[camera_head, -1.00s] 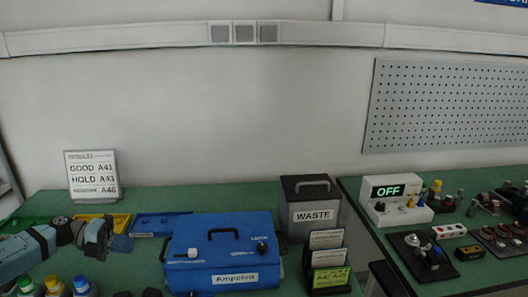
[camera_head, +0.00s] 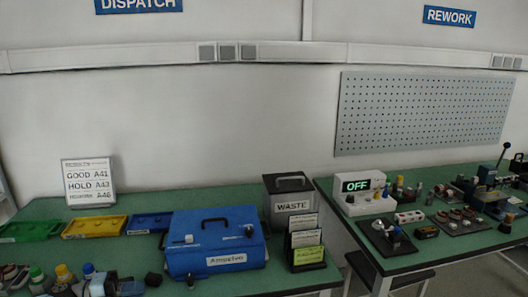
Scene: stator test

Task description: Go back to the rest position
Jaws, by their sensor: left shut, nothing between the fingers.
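My left gripper (camera_head: 106,283) shows at the bottom left edge of the head view, partly cut off by the frame. It is shut and empty. It is low over the front of the left green bench, near several bottles with coloured caps (camera_head: 62,272) and left of the blue Ampelva case (camera_head: 214,250). Most of my left arm is out of the picture. My right gripper and arm are not in view.
Green, yellow (camera_head: 95,227) and blue trays lie along the bench's back below a results sign (camera_head: 88,182). The right bench holds an OFF-display unit (camera_head: 359,192), parts and fixtures.

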